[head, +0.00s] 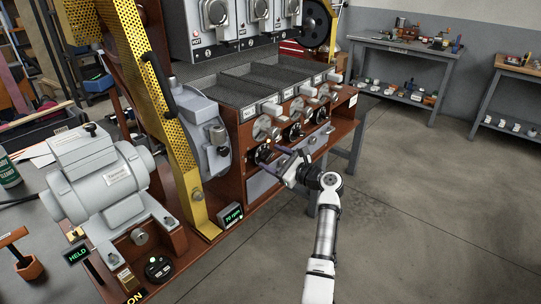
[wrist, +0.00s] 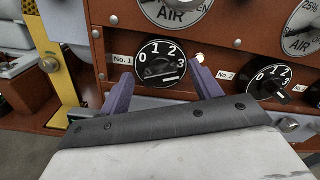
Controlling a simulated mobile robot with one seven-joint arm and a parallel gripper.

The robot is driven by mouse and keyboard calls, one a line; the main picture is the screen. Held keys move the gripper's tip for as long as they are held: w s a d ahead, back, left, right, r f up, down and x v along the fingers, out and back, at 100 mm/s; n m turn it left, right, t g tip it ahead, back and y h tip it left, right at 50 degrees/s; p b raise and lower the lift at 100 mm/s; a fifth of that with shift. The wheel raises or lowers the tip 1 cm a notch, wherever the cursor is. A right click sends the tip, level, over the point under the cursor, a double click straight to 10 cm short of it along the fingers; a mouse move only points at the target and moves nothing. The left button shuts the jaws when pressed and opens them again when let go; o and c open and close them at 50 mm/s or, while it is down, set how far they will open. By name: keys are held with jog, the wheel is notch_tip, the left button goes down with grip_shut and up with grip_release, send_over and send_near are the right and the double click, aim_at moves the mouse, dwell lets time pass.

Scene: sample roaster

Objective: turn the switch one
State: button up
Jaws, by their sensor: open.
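Switch one is the black round dial labelled "No. 1" (wrist: 160,57), marked 0, 1, 2 and 3 in white, on the red-brown front panel. In the head view it (head: 261,154) is the nearest dial of the row, partly behind my gripper. My gripper (wrist: 161,71) is open, its two purple fingers on either side of the dial's lower half. Nothing is held between them. It also shows in the head view (head: 276,158), close in front of the panel. I cannot tell whether the fingers touch the knob. The knob's exact setting is not clear.
The "No. 2" dial (wrist: 270,80) is close on the right. In the head view a yellow perforated guard (head: 165,110) and a grey motor (head: 105,178) stand left of the panel. The floor (head: 430,220) on the right is clear.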

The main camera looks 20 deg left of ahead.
jog(key=shift+x, duration=0.8)
jog(key=c, duration=1)
